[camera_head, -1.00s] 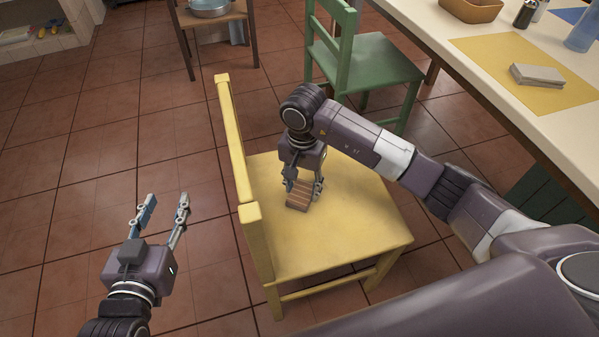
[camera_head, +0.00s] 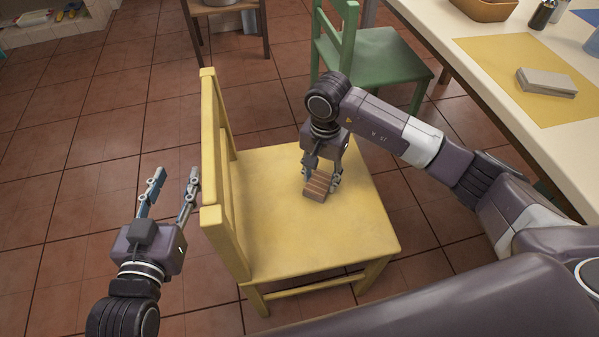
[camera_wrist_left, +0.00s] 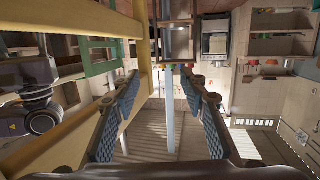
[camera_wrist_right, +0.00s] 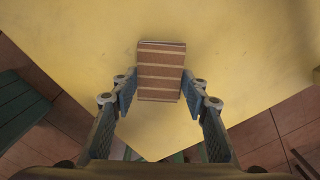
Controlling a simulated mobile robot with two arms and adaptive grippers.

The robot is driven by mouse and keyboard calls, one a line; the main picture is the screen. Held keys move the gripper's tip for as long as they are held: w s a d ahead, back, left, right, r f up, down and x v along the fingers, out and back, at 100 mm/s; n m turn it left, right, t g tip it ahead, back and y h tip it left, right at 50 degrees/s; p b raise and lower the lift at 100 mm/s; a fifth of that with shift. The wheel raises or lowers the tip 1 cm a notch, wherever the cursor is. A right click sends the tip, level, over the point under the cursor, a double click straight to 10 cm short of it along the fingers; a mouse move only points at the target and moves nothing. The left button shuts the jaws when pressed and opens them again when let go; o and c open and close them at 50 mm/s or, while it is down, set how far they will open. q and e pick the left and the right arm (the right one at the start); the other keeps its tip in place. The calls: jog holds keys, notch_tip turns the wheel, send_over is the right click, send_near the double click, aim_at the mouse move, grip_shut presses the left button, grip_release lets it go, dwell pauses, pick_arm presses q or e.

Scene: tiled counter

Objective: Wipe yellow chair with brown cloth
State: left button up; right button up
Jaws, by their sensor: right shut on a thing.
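The yellow chair (camera_head: 300,228) stands upright on the tiled floor, its backrest to the left. The brown cloth (camera_head: 317,187) looks like a small folded, striped block and is on the chair's seat. My right gripper (camera_head: 321,180) is shut on it, pointing down at the seat. In the right wrist view the brown cloth (camera_wrist_right: 161,72) sits between the two fingertips, over the yellow seat (camera_wrist_right: 235,60). My left gripper (camera_head: 175,180) is open and empty, left of the backrest and apart from it. In the left wrist view its spread fingers (camera_wrist_left: 164,88) have nothing between them.
A green chair (camera_head: 380,55) stands behind the yellow one. A white table (camera_head: 450,50) at the right holds a yellow mat (camera_head: 500,60) with a pale folded cloth (camera_head: 546,82). A brown wooden chair (camera_head: 228,14) holds a metal pot. The floor at the left is clear.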

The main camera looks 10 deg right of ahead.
jog(key=shift+a+r, duration=0.2)
jog(key=shift+r, duration=0.65)
jog(key=shift+r+p, duration=0.65)
jog(key=shift+r, duration=0.05)
jog(key=shift+r+p, duration=0.45)
jog(key=shift+r, duration=0.65)
jog(key=shift+r+p, duration=0.5)
jog(key=shift+p, duration=0.05)
jog(key=shift+r, duration=0.4)
pick_arm(q)
jog(key=s+a+f+g+y, duration=0.1)
jog(key=s+a+f+g, duration=0.1)
jog(key=s+f+g, duration=0.2)
jog(key=s+a+f+g+y, duration=0.1)
jog(key=s+f+g, duration=0.3)
jog(key=s, duration=0.5)
jog(key=s+a+f+n+g+y+p, duration=0.1)
jog(key=s+a+f+g, duration=0.2)
jog(key=s+f, duration=0.3)
jog(key=shift+s+a+f+g, duration=0.2)
jog(key=shift+a+f+g, duration=0.3)
jog(key=shift+f, duration=0.5)
pick_arm(e)
jog(key=shift+r, duration=0.45)
pick_arm(q)
jog(key=shift+a, duration=0.1)
pick_arm(e)
jog(key=shift+r, duration=0.1)
